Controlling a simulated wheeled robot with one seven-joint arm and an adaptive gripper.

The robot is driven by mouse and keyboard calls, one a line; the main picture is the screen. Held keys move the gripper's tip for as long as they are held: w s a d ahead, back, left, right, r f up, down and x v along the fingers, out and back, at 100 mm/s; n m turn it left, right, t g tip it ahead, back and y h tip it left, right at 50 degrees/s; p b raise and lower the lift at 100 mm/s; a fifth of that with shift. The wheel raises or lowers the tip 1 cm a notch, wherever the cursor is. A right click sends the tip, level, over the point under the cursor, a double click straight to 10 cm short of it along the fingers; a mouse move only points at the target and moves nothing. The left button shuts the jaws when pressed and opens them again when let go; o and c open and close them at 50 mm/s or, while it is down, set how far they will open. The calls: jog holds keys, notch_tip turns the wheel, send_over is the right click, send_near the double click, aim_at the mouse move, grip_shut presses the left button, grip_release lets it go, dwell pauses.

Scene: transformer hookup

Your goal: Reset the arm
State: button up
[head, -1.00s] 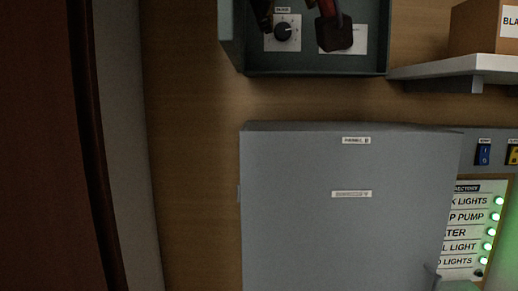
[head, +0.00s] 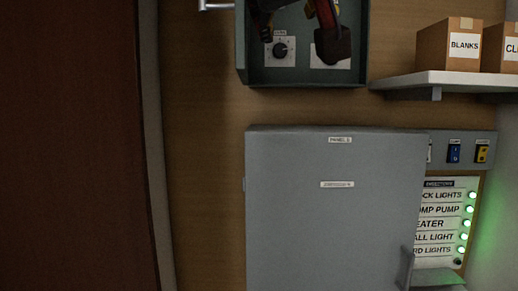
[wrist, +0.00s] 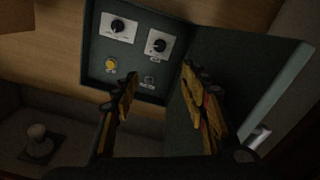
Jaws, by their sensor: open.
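My gripper (head: 299,37) is at the top of the head view, in front of an open dark green control box (head: 300,77). Its two yellow-and-black fingers stand apart and empty in the wrist view (wrist: 160,76). There the box (wrist: 96,67) shows two black knobs (wrist: 117,26) (wrist: 160,46) on white plates, a yellow button (wrist: 111,64) and a small dark fitting (wrist: 149,80). The fingers overlap the lower part of the box in that view; I cannot tell any contact. Most of my arm is out of the head view.
The box's open door (wrist: 245,75) stands close right of my fingers. At right are a lit directory (head: 436,222), switches (head: 454,152) and a shelf (head: 450,80) with cardboard boxes (head: 447,50). A dark red-brown surface (head: 70,150) fills the left.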

jog(key=w+d+f+g, duration=0.1)
jog(key=d+f+g, duration=0.3)
jog(key=f, duration=1.3)
jog(key=d+f+g, duration=0.3)
jog(key=d+f, duration=0.2)
jog(key=f, duration=1.1)
jog(key=s+d+f+m+g, duration=0.1)
jog(key=s+f, duration=0.3)
jog(key=f, duration=0.6)
jog(key=s+d+f+m+g, duration=0.1)
jog(key=s+f, duration=0.4)
jog(key=f, duration=0.6)
jog(key=s+d+f+m+g, duration=0.1)
jog(key=s+d+f+g, duration=0.2)
jog(key=f, duration=0.8)
jog(key=shift+s+d+m+y, duration=0.3)
jog(key=shift+s+d, duration=0.15)
jog(key=shift+s, duration=0.45)
